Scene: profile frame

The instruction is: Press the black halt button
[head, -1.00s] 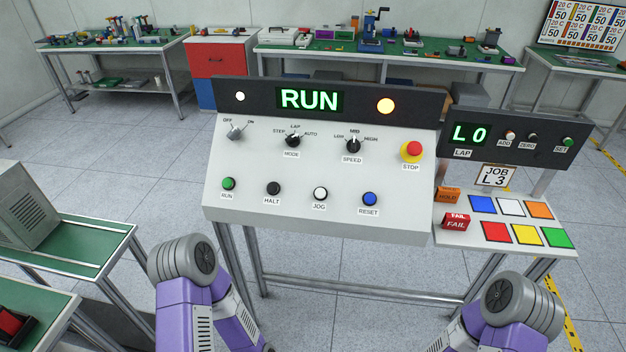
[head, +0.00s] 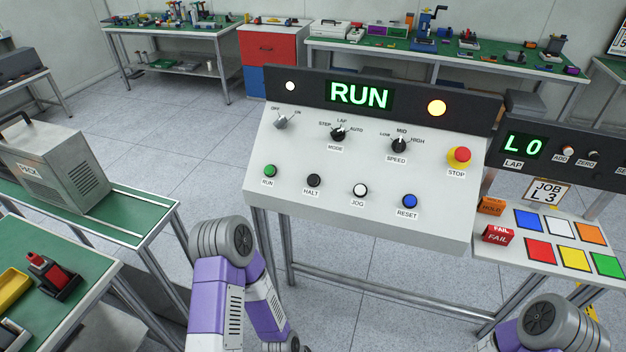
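The black halt button (head: 313,180) is a round knob on the lower row of the sloped white control panel (head: 330,210), above a label reading HALT. It sits between the green run button (head: 270,171) and the white jog button (head: 360,190). The blue reset button (head: 409,201) is farther right. The panel display (head: 359,95) reads RUN in green. Nothing touches the halt button. My purple and grey arms show at the bottom, below and in front of the panel, but neither gripper can be made out in the head view.
A red and yellow stop button (head: 459,157) is at the panel's right. A lap counter box (head: 522,146) reads L0, above coloured squares. A green-topped bench with a grey case (head: 60,165) stands left. Floor shows between that bench and the panel.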

